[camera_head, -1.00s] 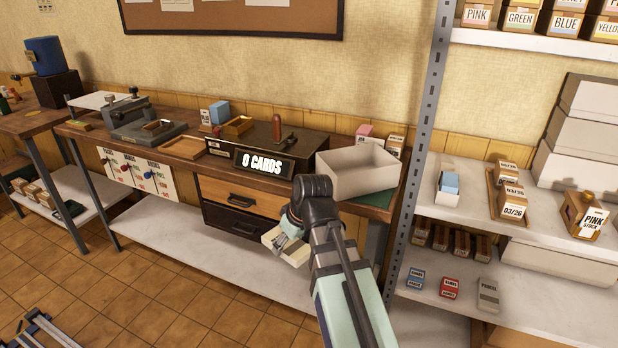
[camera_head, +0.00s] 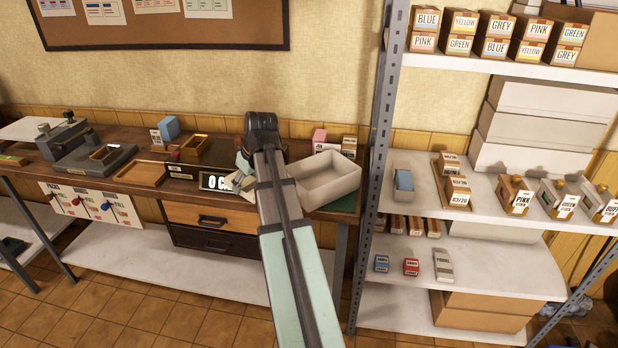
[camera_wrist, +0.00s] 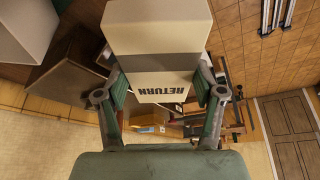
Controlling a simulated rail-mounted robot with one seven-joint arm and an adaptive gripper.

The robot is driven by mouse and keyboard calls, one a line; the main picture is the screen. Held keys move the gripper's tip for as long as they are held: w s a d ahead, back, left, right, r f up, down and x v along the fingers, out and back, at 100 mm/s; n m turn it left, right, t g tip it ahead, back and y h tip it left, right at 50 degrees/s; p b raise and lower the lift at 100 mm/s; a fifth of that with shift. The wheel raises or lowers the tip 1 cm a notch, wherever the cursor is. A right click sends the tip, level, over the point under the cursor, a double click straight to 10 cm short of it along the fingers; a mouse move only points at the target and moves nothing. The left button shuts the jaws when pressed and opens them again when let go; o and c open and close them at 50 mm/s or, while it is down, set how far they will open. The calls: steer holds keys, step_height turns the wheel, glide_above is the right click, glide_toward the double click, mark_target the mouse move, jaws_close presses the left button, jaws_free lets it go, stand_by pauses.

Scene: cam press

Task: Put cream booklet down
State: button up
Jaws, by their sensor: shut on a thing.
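The cream booklet (camera_wrist: 155,30) is a thick cream block with a greyish band and the word RETURN, upside down in the wrist view. My gripper (camera_wrist: 160,92) is shut on it, one finger on each side. In the head view my gripper (camera_head: 243,168) is over the bench in front of the counter sign, just left of the open white box. There the booklet is mostly hidden by my arm, with only a pale bit showing.
The open white box (camera_head: 327,182) stands at the bench's right end; it also shows in the wrist view (camera_wrist: 22,35). A wooden tray (camera_head: 143,173) and a press (camera_head: 92,155) are to the left. The shelf rack's grey post (camera_head: 381,150) rises at right.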

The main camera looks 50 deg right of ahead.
steer(key=s+d+r+m+p, duration=0.1)
steer(key=s+d+r+p, duration=0.2)
steer(key=d, duration=0.4)
steer(key=s+d+r+m+h+p, duration=0.1)
steer(key=s+d+r, duration=0.25)
steer(key=d, duration=0.35)
steer(key=s+d+r+m+p, duration=0.1)
steer(key=s+d+r+p, duration=0.2)
steer(key=d, duration=0.5)
steer(key=p, duration=0.5)
glide_toward(318, 181)
steer(key=a+f, duration=0.1)
steer(key=f, duration=0.1)
steer(key=a+f, duration=0.1)
steer(key=w+a+f, duration=0.1)
steer(key=f, duration=0.1)
steer(key=shift+f, duration=0.35)
steer(key=shift+f, duration=0.15)
steer(key=o, duration=1.2)
steer(key=shift+o, duration=0.2)
steer(key=shift+r, duration=0.2)
steer(key=b+v, duration=0.3)
steer(key=v, duration=0.9)
steer(key=shift+w, duration=0.2)
